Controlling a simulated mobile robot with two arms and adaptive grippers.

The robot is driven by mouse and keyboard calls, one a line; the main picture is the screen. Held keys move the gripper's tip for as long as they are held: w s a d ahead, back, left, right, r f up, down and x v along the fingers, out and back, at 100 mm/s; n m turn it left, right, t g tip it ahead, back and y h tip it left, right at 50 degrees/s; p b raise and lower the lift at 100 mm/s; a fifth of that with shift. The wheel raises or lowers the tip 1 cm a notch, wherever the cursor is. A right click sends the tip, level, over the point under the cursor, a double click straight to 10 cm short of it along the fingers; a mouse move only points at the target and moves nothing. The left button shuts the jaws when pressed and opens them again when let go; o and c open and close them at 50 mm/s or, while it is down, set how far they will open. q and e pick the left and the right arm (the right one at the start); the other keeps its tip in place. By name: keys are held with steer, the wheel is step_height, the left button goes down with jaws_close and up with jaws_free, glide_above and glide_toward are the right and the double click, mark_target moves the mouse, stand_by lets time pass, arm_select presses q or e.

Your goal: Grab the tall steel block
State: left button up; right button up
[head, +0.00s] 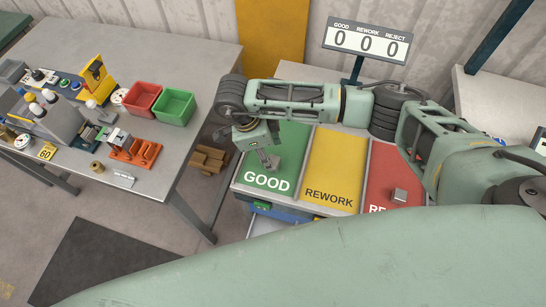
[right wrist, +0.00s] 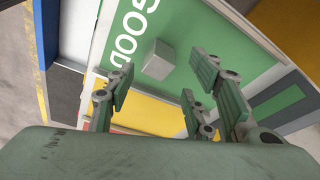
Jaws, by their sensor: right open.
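A small grey steel block (right wrist: 158,60) stands on the green GOOD panel (right wrist: 180,30) in the right wrist view, close to the lettering. My right gripper (right wrist: 160,85) is open, its fingers spread with the block in the space beyond their tips; I see no contact. In the head view the right gripper (head: 268,160) points down over the GOOD panel and largely hides what lies under it. Another grey steel block (head: 400,196) sits on the red REJECT panel (head: 385,175). I cannot tell which block is taller. My left gripper is not in view.
The yellow REWORK panel (head: 332,175) is bare. A counter sign (head: 366,42) reading zeros stands behind the panels. At left, a grey table (head: 190,55) holds red (head: 142,97) and green (head: 175,106) bins and several tools. A pallet (head: 208,160) lies between.

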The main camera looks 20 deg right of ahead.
mark_target(274, 162)
steer(key=p+x, duration=0.1)
steer(key=x, duration=0.1)
steer(key=s+p+x, duration=0.1)
steer(key=x, duration=0.1)
steer(key=shift+f+p, duration=0.15)
steer(key=shift+p, duration=0.25)
steer(key=shift+d+f, duration=0.15)
steer(key=shift+f, duration=0.3)
steer(key=shift+c, duration=1)
jaws_close()
